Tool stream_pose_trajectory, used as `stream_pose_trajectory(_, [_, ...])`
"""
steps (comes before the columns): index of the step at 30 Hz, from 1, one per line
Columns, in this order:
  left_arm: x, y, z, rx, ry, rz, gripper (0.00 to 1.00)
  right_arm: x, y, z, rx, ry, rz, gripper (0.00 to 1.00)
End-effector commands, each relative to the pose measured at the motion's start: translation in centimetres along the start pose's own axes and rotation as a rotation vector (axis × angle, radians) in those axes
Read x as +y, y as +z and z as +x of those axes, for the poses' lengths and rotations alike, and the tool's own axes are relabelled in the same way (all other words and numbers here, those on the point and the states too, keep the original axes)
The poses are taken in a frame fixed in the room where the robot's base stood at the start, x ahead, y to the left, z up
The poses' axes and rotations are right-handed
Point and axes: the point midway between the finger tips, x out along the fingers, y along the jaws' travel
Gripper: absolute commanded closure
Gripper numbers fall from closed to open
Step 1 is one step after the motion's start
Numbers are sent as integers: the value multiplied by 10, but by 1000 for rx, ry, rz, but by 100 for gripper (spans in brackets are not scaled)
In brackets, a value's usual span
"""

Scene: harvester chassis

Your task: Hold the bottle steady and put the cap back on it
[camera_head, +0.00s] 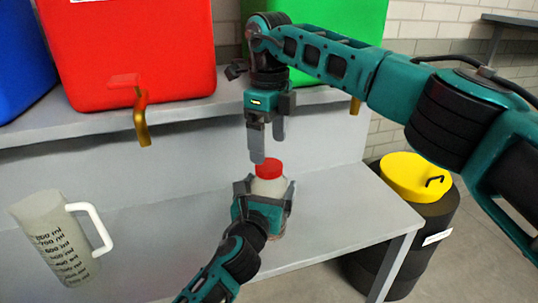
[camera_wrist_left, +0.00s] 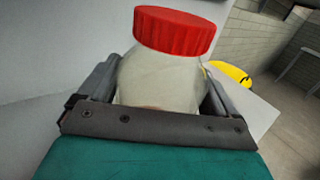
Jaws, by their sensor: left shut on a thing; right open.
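The white bottle (camera_head: 277,187) stands on the lower shelf, and its body shows in the left wrist view (camera_wrist_left: 160,80). The red cap (camera_head: 269,168) sits on top of the bottle's mouth; in the left wrist view the cap (camera_wrist_left: 177,30) covers the neck and looks slightly tilted with the camera. I cannot tell whether it is screwed tight. My left gripper (camera_head: 264,190) is shut on the bottle, one finger on each side. My right gripper (camera_head: 268,145) is open and empty, fingers pointing down, just above the cap.
A measuring jug (camera_head: 50,240) with a white handle is at the left. Red (camera_head: 130,45), blue (camera_head: 20,60) and green containers (camera_head: 345,18) stand on the upper shelf (camera_head: 90,125). A black drum with a yellow lid (camera_head: 410,178) stands right of the lower shelf (camera_head: 345,205).

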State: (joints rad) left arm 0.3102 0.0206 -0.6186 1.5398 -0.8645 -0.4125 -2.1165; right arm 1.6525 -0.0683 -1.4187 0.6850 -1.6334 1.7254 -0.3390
Motion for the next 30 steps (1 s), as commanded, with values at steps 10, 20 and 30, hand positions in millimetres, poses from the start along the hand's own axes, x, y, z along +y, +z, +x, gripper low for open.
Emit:
stream_pose_trajectory(10, [0,-1,0,2,1,0,93,0,1,-63,0,0,0,12])
stream_pose_trajectory(20, [0,-1,0,2,1,0,93,1,0,-72,1,1,-2,12])
stream_pose_trajectory(30, [0,-1,0,1,0,0,0,0,0,-72,1,1,-2,12])
